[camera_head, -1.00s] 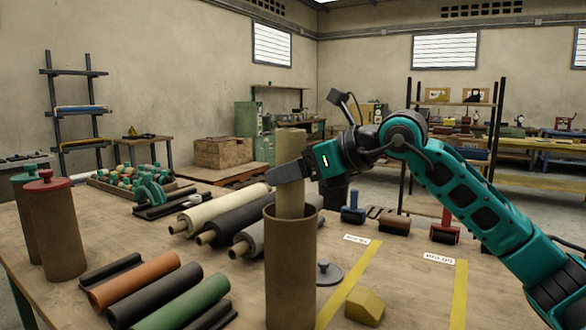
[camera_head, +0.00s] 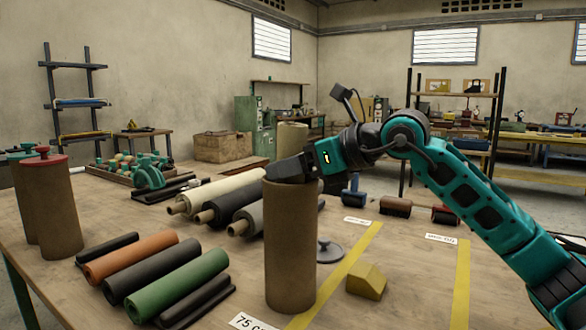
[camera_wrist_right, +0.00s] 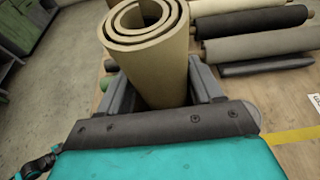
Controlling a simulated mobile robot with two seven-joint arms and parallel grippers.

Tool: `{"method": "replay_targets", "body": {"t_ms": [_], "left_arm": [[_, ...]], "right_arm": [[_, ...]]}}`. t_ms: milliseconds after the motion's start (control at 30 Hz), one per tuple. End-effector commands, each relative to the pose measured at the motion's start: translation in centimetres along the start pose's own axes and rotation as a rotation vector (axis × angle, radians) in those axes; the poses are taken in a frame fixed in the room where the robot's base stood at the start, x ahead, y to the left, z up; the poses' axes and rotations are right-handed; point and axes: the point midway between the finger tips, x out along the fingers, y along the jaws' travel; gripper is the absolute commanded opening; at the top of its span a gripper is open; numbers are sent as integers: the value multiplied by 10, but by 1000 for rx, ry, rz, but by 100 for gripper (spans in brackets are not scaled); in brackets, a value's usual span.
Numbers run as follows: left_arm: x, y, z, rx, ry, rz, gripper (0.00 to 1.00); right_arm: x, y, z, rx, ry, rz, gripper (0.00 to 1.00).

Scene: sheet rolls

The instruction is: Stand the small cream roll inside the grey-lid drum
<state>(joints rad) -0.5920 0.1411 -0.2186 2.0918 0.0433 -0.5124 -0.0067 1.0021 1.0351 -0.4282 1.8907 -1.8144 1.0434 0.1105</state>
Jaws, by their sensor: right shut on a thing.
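The small cream roll (camera_head: 292,138) is upright, its top showing above my right gripper (camera_head: 290,170). That gripper is shut on the roll, low over the mouth of the open brown drum (camera_head: 290,250). The roll's lower part is hidden behind the gripper and the drum's front wall; it appears to go down into the drum. The right wrist view shows the roll's spiral end (camera_wrist_right: 145,22) and its body between the two fingers. The grey lid (camera_head: 323,248) lies on the table just right of the drum. My left gripper is not in view.
A red-lid drum (camera_head: 52,215) and a green-lid one (camera_head: 22,152) stand at the left. Several rolls, including a green one (camera_head: 180,287), lie left of the open drum. A yellow block (camera_head: 367,281) sits to its right, by yellow tape (camera_head: 345,277).

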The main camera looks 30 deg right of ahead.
Motion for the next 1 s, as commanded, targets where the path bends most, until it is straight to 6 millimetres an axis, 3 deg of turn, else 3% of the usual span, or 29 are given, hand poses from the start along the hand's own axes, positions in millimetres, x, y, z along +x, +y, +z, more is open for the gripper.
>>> {"method": "replay_targets", "body": {"t_ms": [33, 367, 400, 667, 767, 1000], "left_arm": [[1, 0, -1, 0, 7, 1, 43], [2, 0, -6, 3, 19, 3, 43], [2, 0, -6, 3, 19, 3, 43], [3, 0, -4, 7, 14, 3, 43], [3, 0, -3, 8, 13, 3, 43], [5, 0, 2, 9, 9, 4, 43]], "right_arm": [[8, 2, -21, 1, 54, 8, 13], [9, 2, -22, 0, 54, 10, 13], [9, 2, -22, 0, 54, 10, 68], [5, 2, -24, 1, 58, 10, 93], [-7, 1, -22, 1, 55, 7, 93], [-57, 1, -18, 1, 39, 1, 95]]}}
